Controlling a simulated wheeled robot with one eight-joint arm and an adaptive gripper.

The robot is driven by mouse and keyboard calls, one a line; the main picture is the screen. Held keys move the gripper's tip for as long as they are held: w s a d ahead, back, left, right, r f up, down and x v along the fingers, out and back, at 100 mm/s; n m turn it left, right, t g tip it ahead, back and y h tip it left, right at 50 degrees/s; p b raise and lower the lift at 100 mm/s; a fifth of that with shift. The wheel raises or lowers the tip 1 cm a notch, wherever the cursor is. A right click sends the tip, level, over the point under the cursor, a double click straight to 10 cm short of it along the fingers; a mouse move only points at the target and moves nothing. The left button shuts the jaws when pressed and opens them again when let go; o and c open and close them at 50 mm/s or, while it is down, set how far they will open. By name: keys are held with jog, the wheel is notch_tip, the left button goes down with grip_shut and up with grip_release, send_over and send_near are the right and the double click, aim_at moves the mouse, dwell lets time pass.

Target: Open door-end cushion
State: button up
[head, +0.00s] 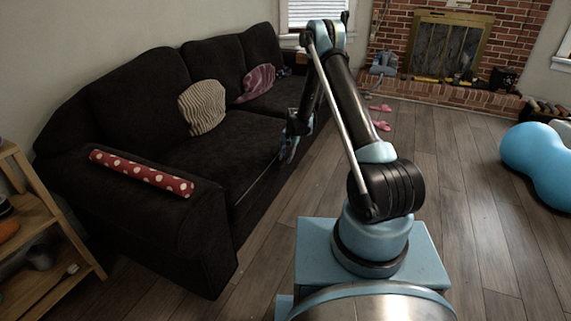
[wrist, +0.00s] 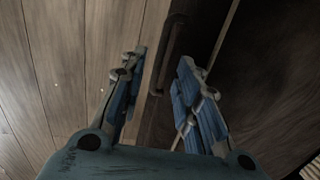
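The dark sofa (head: 215,150) stands along the left wall in the head view. Its near seat cushion (head: 225,145) is flat and closed down on the base; I cannot tell which cushion is the door-end one. My gripper (head: 287,155) is at the sofa's front edge, partly behind my arm. In the wrist view my gripper (wrist: 158,66) is open, its two blue fingers apart. A dark bar-like handle (wrist: 174,45) runs between and beyond the fingers, beside a dark panel (wrist: 265,70). No contact with the handle is clear.
A striped pillow (head: 203,107) and a pinkish pillow (head: 259,82) lie on the sofa. A red polka-dot roll (head: 141,173) lies on the near armrest. A wooden shelf (head: 45,225) is at left.

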aim_at(285, 164)
jog(key=shift+w+a+f, duration=0.1)
jog(key=shift+a+f, duration=0.1)
jog(key=shift+f, duration=0.75)
jog(key=shift+a+f, duration=0.15)
jog(key=shift+f, duration=0.8)
grip_shut()
